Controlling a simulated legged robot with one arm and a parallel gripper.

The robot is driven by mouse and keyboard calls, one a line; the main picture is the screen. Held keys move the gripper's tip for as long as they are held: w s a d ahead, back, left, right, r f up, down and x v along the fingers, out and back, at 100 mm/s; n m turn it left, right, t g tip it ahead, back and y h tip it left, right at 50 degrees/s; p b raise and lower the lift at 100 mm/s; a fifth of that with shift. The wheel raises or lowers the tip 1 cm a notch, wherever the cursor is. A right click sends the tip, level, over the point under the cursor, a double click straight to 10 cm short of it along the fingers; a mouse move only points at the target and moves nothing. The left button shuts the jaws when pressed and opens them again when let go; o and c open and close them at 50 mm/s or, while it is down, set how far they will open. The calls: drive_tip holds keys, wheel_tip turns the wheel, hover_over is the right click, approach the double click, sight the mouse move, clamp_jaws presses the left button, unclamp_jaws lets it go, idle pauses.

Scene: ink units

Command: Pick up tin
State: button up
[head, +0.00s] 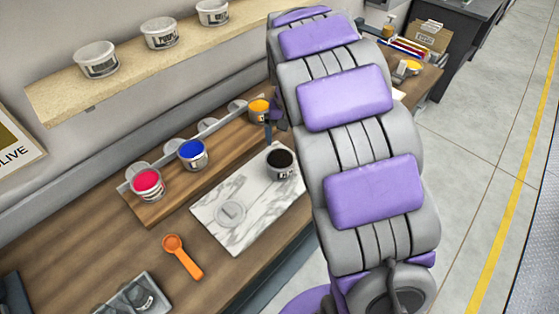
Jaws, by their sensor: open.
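Several ink tins are in view. A tin of black ink (282,162) stands open on the white marble slab (205,207). Tins of red ink (147,184), blue ink (193,155) and yellow-orange ink (260,110) stand open along a wooden riser. My grey and purple arm covers the right middle of the view. A small dark and purple part, which seems to be my gripper (269,132), shows at the arm's left edge by the yellow-orange tin. It is open, with no tin seen held. Most of it is hidden behind my arm.
Closed grey tins (160,33) stand on a wall shelf (60,98). A round lid (231,213) lies on the slab. An orange scoop (182,257) and a clear tray (133,298) lie on the brown bench (85,240). Grey floor is open at the right.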

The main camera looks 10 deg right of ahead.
drive_tip(key=w+p, duration=0.1)
drive_tip(key=w, duration=0.4)
drive_tip(key=b, duration=0.2)
approach(280, 164)
drive_tip(key=shift+s+a+f, duration=0.15)
drive_tip(key=shift+s+f, duration=0.15)
drive_tip(key=shift+s, duration=0.3)
drive_tip(key=shift+s+a+f, duration=0.15)
drive_tip(key=shift+s+f, duration=0.15)
drive_tip(key=shift+s, duration=0.3)
drive_tip(key=shift+s+f+b, duration=0.2)
drive_tip(key=shift+f+b, duration=0.25)
drive_tip(key=shift+f, duration=2.15)
drive_tip(key=shift+c, duration=0.5)
drive_tip(key=c, duration=1)
drive_tip(key=shift+r, duration=0.15)
